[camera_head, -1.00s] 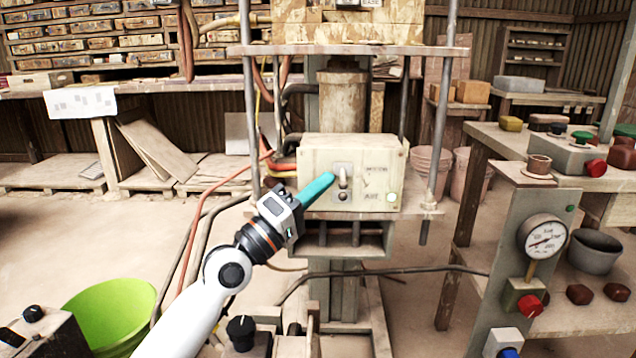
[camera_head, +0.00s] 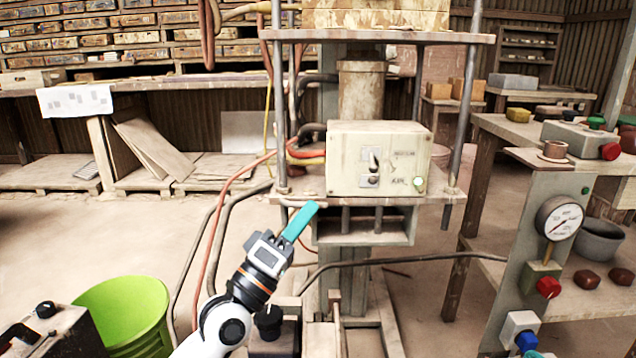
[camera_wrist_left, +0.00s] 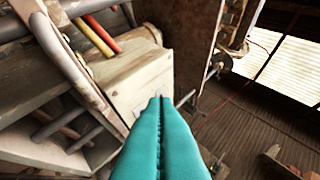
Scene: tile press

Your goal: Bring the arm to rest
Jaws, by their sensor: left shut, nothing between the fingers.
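My left gripper (camera_head: 307,212) has teal fingers, shut with nothing between them. It is in front of the press, below and left of the cream control box (camera_head: 378,160), and apart from it in the head view. In the left wrist view the shut fingers (camera_wrist_left: 160,105) point toward the control box (camera_wrist_left: 135,80). At the lower right edge of the head view a teal tip (camera_head: 536,354) shows, perhaps of my right gripper; its jaws cannot be made out.
A green bucket (camera_head: 122,312) stands on the floor at lower left. At right is a post with a pressure gauge (camera_head: 560,219) and a red knob (camera_head: 548,287), beside a table (camera_head: 490,125). Hoses (camera_head: 225,215) run left of the press.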

